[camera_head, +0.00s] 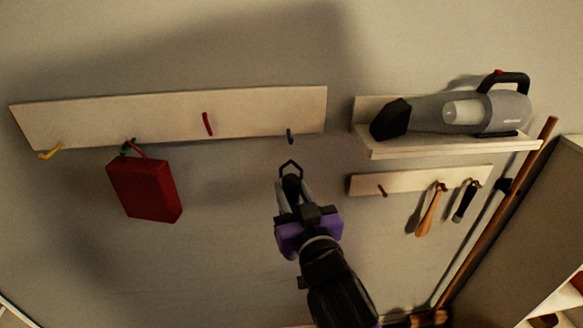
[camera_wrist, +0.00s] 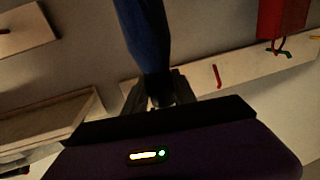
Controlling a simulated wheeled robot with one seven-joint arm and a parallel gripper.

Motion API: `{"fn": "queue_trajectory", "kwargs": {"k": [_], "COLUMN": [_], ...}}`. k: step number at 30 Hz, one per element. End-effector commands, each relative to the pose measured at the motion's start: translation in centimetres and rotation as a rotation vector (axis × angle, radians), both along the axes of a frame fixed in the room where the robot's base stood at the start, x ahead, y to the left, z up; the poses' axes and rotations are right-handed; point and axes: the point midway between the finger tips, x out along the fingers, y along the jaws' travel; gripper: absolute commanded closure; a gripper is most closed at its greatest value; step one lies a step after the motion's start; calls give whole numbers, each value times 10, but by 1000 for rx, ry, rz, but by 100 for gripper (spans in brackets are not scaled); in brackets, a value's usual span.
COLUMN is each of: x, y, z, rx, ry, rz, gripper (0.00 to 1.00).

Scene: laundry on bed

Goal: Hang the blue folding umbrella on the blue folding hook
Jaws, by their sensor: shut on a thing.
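The blue hook (camera_head: 290,136) sticks out near the right end of the long pale wall board. My gripper (camera_head: 291,186) is just below that hook, pointing up at the wall. It is shut on the blue folding umbrella (camera_wrist: 148,35), whose blue body extends from the fingers in the wrist view. In the head view a dark strap loop (camera_head: 290,166) stands up above the fingers, slightly below the hook and apparently apart from it. Most of the umbrella is hidden behind my gripper and arm there. I cannot make out the blue hook in the wrist view.
The long board (camera_head: 255,112) also bears a red hook (camera_head: 208,124), a yellow hook (camera_head: 50,151) and a green hook holding a red bag (camera_head: 145,188). At right, a shelf (camera_head: 455,146) carries a handheld vacuum (camera_head: 470,110). Below it, a smaller rack (camera_head: 405,181) holds small tools.

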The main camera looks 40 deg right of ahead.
Motion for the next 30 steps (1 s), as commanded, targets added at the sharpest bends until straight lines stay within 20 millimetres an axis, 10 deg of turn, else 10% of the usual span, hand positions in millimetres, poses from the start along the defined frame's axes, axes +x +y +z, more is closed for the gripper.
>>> {"fn": "queue_trajectory", "kwargs": {"k": [30], "x": [25], "y": [-30], "z": [17], "rx": [0], "ry": [0], "rz": [-36], "gripper": [100]}}
